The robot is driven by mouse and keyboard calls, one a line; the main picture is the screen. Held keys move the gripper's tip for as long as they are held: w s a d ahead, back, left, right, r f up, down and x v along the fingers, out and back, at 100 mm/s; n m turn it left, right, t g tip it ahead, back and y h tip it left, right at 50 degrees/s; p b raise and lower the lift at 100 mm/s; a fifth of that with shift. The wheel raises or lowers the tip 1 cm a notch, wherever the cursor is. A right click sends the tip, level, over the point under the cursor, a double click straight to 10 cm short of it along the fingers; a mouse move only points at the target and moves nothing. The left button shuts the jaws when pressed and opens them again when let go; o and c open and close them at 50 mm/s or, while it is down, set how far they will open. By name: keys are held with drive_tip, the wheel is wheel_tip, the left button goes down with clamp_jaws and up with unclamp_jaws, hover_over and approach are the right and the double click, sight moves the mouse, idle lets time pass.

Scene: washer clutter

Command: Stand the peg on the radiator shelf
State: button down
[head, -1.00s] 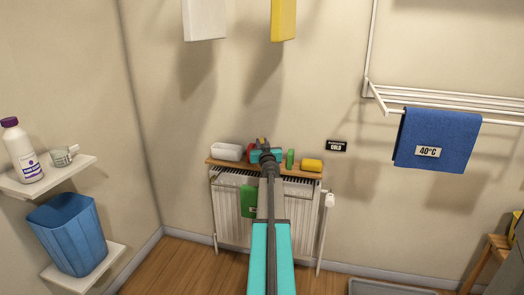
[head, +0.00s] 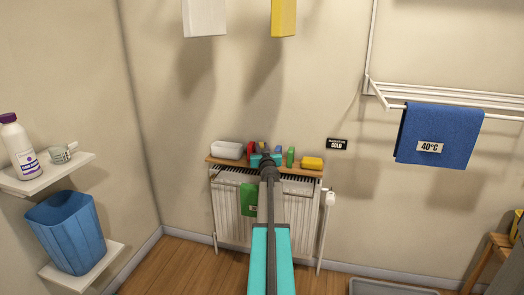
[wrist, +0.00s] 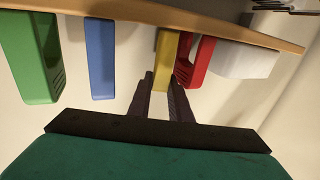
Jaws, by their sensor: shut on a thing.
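The radiator shelf (head: 300,172) is a wooden board above a white radiator (head: 226,205). Its edge runs across the top of the wrist view (wrist: 210,27), which looks upside down. My gripper (wrist: 167,82) is shut on a narrow yellow peg (wrist: 166,55), which is upright in line with the shelf. The peg's far end meets the shelf edge in the wrist view; I cannot tell whether it touches the board. In the head view my gripper (head: 265,155) is over the middle of the shelf, and my arm largely hides the peg.
Close beside the peg stand a red item (wrist: 194,62) and a blue block (wrist: 100,58). A green item (wrist: 30,55) and a white box (wrist: 245,60) are farther out. A yellow sponge-like block (head: 312,163) lies at the shelf's right end. A green item (head: 249,198) hangs on the radiator.

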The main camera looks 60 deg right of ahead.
drive_tip(key=shift+f, duration=0.15)
drive_tip(key=c, duration=1.6)
unclamp_jaws()
drive_tip(key=shift+r, duration=0.2)
drive_tip(key=shift+b+v, duration=0.8)
drive_tip(key=shift+v, duration=5.2)
